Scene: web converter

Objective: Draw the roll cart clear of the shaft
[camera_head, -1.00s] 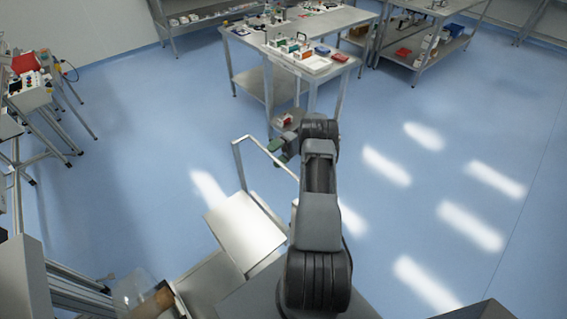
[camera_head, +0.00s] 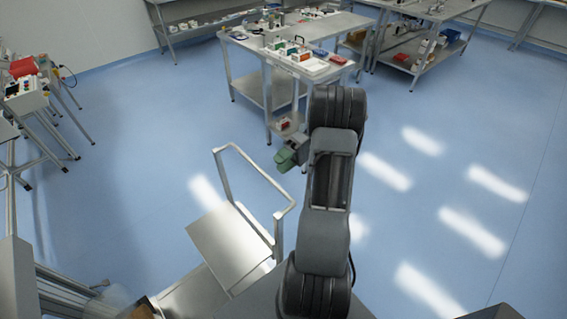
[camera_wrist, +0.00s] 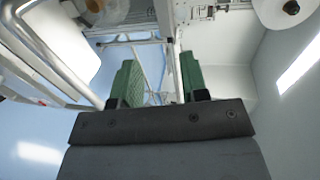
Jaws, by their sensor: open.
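The roll cart is a bare-metal cart with a flat deck (camera_head: 232,240) and an upright tubular push handle (camera_head: 258,166) at the lower left of the head view. My gripper (camera_head: 290,154) has green fingers and is seen beyond and to the right of the handle's top bar, apart from it in the picture. In the wrist view the two green fingers (camera_wrist: 158,85) stand apart with nothing gripped between them. A bright metal tube runs along the left of the wrist view. The shaft cannot be made out clearly; a blurred roll with a brown core (camera_head: 142,311) shows at the bottom edge.
A workbench (camera_head: 335,28) with small trays and parts stands ahead, beyond my gripper. Control boxes on a stand (camera_head: 25,92) are at the left. Machine framing (camera_head: 65,290) fills the lower left. The blue floor on the right is clear.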

